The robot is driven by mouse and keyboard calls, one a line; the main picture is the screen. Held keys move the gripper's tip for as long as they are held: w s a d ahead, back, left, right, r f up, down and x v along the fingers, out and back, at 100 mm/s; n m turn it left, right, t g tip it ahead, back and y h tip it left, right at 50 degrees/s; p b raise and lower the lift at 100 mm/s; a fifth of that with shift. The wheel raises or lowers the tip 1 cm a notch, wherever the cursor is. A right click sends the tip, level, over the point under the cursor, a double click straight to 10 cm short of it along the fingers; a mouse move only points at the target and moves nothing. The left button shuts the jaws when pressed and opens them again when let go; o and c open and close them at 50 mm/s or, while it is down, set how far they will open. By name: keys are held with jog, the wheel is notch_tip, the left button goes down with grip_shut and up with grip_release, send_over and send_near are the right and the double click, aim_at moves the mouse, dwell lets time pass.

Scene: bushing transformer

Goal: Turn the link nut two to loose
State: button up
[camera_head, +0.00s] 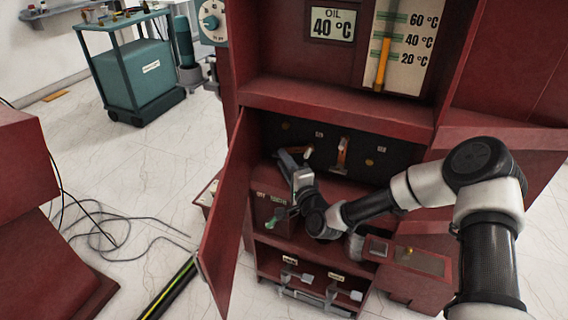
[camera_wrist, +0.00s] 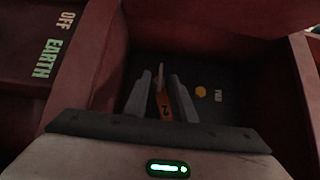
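In the wrist view, an orange link marked 2 (camera_wrist: 164,106) stands between the two grey fingers of my gripper (camera_wrist: 161,80), inside a dark recess. The fingers are apart, with a dark gap beside the link; I cannot tell whether they touch it. A yellow round nut (camera_wrist: 201,93) shows to the right of the fingers, beside a small label. In the head view, my gripper (camera_head: 296,158) reaches into the open red cabinet (camera_head: 262,97), next to an orange link (camera_head: 308,152). Another orange link (camera_head: 342,153) stands to the right. Which nut is link nut two is unclear.
The cabinet door (camera_head: 226,200) hangs open on the left. A red box with OFF and EARTH lettering (camera_wrist: 52,45) is at the left in the wrist view. Switch handles (camera_head: 305,279) sit below. An oil thermometer (camera_head: 383,62) is above. Cables (camera_head: 105,235) lie on the floor.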

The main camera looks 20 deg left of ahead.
jog(key=shift+w+a, duration=0.1)
jog(key=shift+a, duration=0.05)
jog(key=shift+c, duration=0.3)
grip_shut()
